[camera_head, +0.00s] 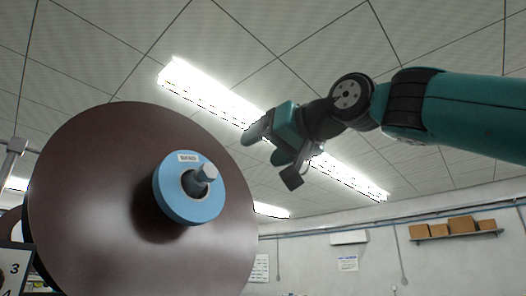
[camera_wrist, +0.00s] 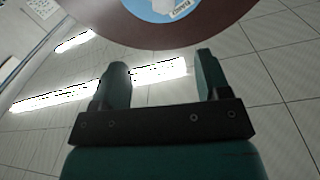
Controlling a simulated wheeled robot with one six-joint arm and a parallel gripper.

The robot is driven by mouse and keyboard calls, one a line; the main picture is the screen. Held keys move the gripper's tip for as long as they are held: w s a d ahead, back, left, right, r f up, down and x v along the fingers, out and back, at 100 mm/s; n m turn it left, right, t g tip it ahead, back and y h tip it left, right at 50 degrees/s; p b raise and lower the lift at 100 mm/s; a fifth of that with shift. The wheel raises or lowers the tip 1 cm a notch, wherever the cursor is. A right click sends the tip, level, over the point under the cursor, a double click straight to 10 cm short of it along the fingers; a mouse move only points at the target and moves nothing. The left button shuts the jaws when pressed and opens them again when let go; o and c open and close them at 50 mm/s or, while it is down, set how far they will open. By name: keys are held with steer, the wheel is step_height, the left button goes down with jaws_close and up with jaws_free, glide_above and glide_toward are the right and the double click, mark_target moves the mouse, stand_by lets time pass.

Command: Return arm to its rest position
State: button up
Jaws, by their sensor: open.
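My arm reaches in from the right side of the head view, teal with black joints. My gripper (camera_head: 262,143) is raised in the air, up and to the right of a blue roll. In the wrist view my gripper (camera_wrist: 161,80) shows two teal fingers held apart with nothing between them. The blue roll (camera_head: 168,188) with a white label sits around a grey spindle on a large dark brown disc (camera_head: 90,190). The blue roll (camera_wrist: 160,8) and the disc (camera_wrist: 110,18) also show at the top of the wrist view, beyond the fingertips and apart from them.
A numbered sign (camera_head: 14,270) stands at the lower left, with a grey post (camera_head: 12,160) above it. A wall shelf with several brown boxes (camera_head: 462,226) is at the far right. Ceiling lights (camera_head: 205,95) are overhead. The air around my gripper looks clear.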

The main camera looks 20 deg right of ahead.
steer(key=shift+s+a, duration=0.1)
steer(key=shift+s, duration=0.05)
steer(key=shift+a, duration=0.15)
steer(key=a+f+n+g+b, duration=0.15)
steer(key=f+g, duration=0.25)
steer(key=f, duration=1.2)
steer(key=a+f+n+g+b, duration=0.15)
steer(key=f+g, duration=0.25)
steer(key=f, duration=1.2)
steer(key=s+f+n+g+h+b, duration=0.1)
steer(key=s+f+g, duration=0.3)
steer(key=s+f, duration=0.4)
steer(key=s+f+n+g+h+b, duration=0.1)
steer(key=s+f+g, duration=0.3)
steer(key=f, duration=1.3)
steer(key=s, duration=0.4)
steer(key=shift+s+g, duration=0.4)
steer(key=shift+r, duration=0.1)
